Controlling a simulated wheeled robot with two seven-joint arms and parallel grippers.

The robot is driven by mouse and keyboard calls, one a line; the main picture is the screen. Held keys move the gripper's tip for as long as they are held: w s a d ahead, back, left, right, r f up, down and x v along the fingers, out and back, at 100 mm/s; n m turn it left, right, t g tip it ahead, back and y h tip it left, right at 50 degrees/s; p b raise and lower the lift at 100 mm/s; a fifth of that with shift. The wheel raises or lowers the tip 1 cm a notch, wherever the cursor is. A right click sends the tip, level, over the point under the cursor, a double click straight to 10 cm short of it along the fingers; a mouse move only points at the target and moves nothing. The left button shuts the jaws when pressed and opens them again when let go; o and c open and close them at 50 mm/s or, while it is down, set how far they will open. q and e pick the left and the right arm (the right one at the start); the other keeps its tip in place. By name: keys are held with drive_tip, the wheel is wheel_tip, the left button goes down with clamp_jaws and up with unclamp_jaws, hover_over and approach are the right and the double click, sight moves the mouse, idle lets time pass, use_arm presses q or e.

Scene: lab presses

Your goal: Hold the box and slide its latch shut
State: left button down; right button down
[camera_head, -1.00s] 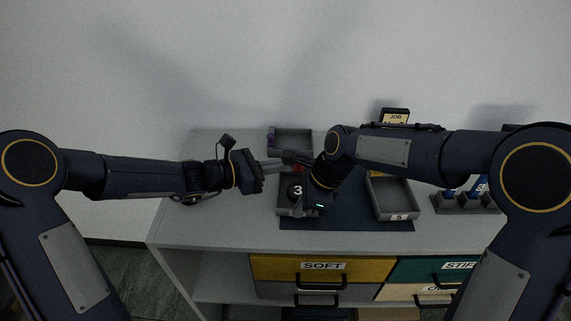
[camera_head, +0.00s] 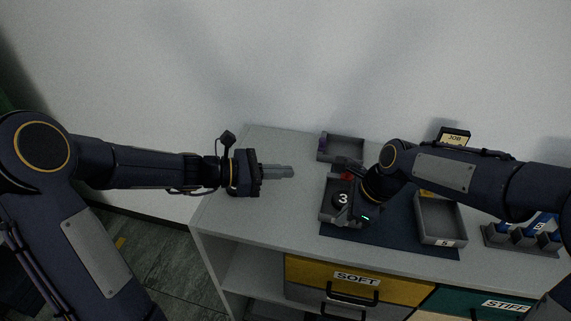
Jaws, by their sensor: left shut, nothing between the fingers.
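A small grey box (camera_head: 327,214) with a dark round part marked 3 sits on the dark mat (camera_head: 385,238) on the cabinet top. A small red piece (camera_head: 347,177) shows at its far side; I cannot tell if it is the latch. My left gripper (camera_head: 291,171) is shut and empty, pointing right, to the left of the box and apart from it. My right gripper (camera_head: 350,193) is over the box from the right and hides much of it. Its fingers are too dark and covered to tell whether they grip the box.
A grey tray marked 5 (camera_head: 440,222) stands right of the box. Another open grey tray (camera_head: 345,149) lies behind. A JOB card (camera_head: 454,136) and a rack with blue parts (camera_head: 525,238) stand farther right. The cabinet top (camera_head: 265,215) is clear at left.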

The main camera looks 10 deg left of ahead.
drive_tip(key=c, duration=1.6)
unclamp_jaws()
